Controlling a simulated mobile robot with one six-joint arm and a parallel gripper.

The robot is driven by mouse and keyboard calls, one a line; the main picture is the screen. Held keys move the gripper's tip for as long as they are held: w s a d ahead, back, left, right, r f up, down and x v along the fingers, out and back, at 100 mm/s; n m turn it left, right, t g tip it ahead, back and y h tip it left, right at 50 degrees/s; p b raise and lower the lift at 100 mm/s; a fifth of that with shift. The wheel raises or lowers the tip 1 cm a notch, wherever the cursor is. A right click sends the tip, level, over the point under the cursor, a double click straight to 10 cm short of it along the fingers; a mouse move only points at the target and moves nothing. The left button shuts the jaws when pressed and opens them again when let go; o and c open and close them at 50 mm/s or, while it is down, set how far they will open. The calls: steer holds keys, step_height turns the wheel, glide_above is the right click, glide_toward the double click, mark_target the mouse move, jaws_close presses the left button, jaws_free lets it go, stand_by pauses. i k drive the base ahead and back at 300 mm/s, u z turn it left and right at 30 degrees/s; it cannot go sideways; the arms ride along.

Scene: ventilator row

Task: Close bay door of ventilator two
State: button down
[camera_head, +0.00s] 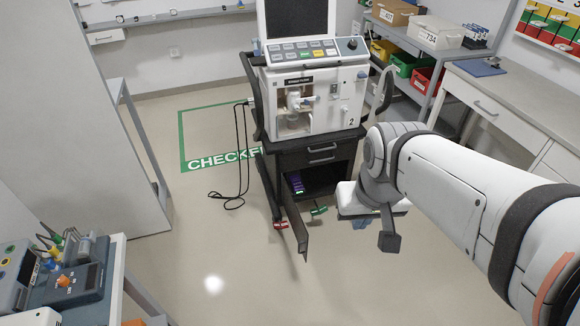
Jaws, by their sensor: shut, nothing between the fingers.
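Ventilator two (312,95), a white unit marked "2", sits on a dark cart (318,146). The cart's lower bay (320,181) is open, with purple items inside at the left. Its dark bay door (299,234) is swung out toward the camera from the left side and shows nearly edge-on. My gripper (390,241) is at the end of my white arm, low and to the right of the door, with clear floor between them. It is shut and empty, pointing down. My arm's wrist hides part of the cart's lower right side.
Red (281,225) and green (318,211) pedals show at the cart's base. A black cable (238,165) hangs at its left. A shelf with bins (408,60) and a counter (520,90) stand right. Floor in front is clear; an equipment table (75,290) stands lower left.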

mark_target(300, 232)
steer(key=u, duration=0.05)
steer(key=i, duration=1)
steer(key=z, duration=0.1)
